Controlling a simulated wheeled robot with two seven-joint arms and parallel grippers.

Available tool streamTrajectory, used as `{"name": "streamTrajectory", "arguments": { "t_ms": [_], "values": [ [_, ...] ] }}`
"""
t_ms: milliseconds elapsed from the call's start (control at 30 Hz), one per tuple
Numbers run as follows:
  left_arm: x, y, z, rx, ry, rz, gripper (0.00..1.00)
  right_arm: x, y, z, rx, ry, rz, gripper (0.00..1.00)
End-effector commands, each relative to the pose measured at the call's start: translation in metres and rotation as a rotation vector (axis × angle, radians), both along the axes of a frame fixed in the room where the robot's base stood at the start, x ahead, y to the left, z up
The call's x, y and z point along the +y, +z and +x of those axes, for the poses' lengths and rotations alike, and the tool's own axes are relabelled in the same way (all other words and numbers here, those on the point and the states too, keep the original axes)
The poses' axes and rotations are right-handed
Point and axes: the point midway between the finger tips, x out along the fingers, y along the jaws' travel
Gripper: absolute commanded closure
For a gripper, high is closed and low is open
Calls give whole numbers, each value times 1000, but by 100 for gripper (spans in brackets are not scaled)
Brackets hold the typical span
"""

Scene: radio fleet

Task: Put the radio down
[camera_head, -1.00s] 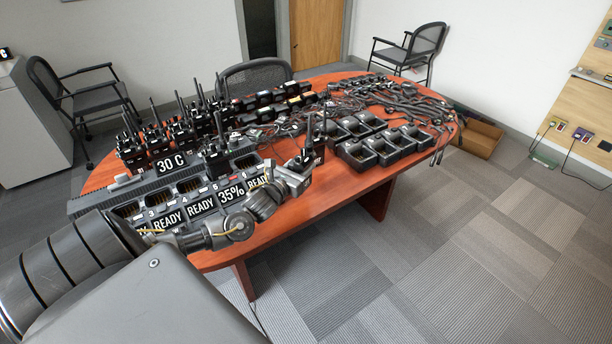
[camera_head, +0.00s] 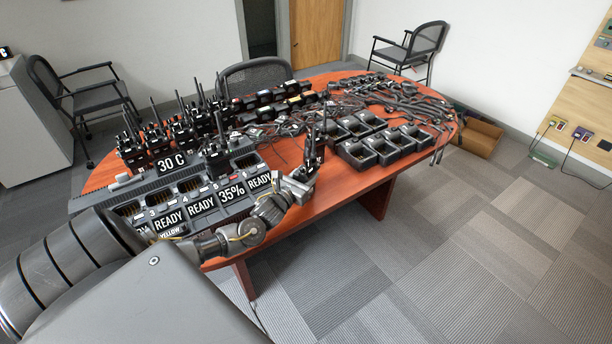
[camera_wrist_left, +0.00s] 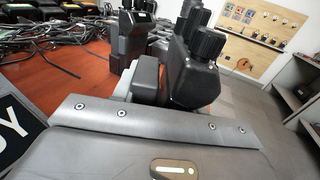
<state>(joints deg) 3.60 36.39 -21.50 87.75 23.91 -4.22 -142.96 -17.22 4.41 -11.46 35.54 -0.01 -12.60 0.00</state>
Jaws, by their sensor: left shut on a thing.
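A black radio (camera_head: 313,152) with its antenna up is in my left gripper (camera_head: 303,176), over the near edge of the red-brown table (camera_head: 335,192), to the right of the charger displays. In the left wrist view the radio (camera_wrist_left: 194,75) shows close up with its knobs on top, beside a grey finger (camera_wrist_left: 145,78). I cannot tell whether its bottom touches the table. The gripper is shut on it. My right gripper is not in view.
A large multi-slot charger (camera_head: 200,205) with READY and 35% displays stands left of the gripper. Several empty single chargers (camera_head: 358,154) stand to the right. Many upright radios (camera_head: 175,132) and tangled cables (camera_head: 400,98) cover the back. A bare strip runs along the near edge.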

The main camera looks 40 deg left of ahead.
Motion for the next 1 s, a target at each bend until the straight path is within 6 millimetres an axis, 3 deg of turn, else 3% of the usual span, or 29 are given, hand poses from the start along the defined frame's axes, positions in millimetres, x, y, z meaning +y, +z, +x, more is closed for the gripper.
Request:
{"name": "streamTrajectory", "arguments": {
  "t_ms": [33, 67, 200, 567, 1000],
  "values": [
    [0, -1, 0, -3, 0, 0, 93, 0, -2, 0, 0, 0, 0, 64],
    [0, -1, 0, 0, 0, 0, 53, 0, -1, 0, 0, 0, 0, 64],
    [0, -1, 0, 1, 0, 0, 36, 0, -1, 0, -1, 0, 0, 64],
    [0, 0, -4, 2, -1, 1, 36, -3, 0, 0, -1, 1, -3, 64],
    [-9, -1, -87, 4, -2, 1, 36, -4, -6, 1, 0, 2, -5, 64]
  ]
}}
